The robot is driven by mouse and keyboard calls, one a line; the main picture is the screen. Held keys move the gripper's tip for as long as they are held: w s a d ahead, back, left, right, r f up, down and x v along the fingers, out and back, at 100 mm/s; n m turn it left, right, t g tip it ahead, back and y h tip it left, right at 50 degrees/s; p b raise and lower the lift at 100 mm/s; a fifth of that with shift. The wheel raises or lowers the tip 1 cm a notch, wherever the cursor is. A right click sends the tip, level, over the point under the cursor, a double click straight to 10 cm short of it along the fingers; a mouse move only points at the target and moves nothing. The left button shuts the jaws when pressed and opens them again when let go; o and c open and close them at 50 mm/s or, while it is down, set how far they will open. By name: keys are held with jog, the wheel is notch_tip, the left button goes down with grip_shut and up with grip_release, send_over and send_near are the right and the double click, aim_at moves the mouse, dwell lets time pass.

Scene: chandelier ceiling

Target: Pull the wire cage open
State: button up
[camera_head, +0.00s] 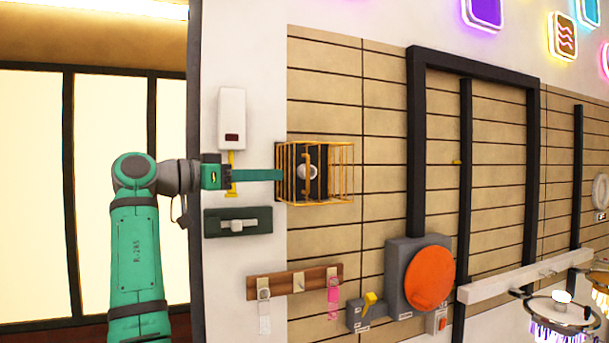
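The wire cage (343,174) is a box of orange-yellow wires on the tiled wall. It looks closed over a dark plate with a round white knob (307,171). An upright orange handle (308,158) shows on its front. My green arm comes up from the lower left and bends right at the wall. My gripper (279,174) reaches toward the cage's left side with a long, thin teal end. The tip overlaps the cage's left edge in the picture. I cannot tell whether it touches the wires, or whether the fingers are apart.
A white box (231,112) hangs above my gripper and a dark green switch panel (238,222) below it. A wooden hook rail (295,282) holds tags. An orange disc (430,279) and yellow lever (369,300) are lower right.

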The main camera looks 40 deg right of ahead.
aim_at(307, 188)
jog(key=d, duration=1)
jog(key=shift+s, duration=0.3)
jog(key=shift+w+d, duration=0.15)
jog(key=shift+d, duration=0.25)
jog(key=shift+s+d, duration=0.15)
jog(key=shift+s, duration=0.05)
grip_shut()
jog(key=shift+w+a, duration=0.1)
jog(key=shift+a, duration=0.1)
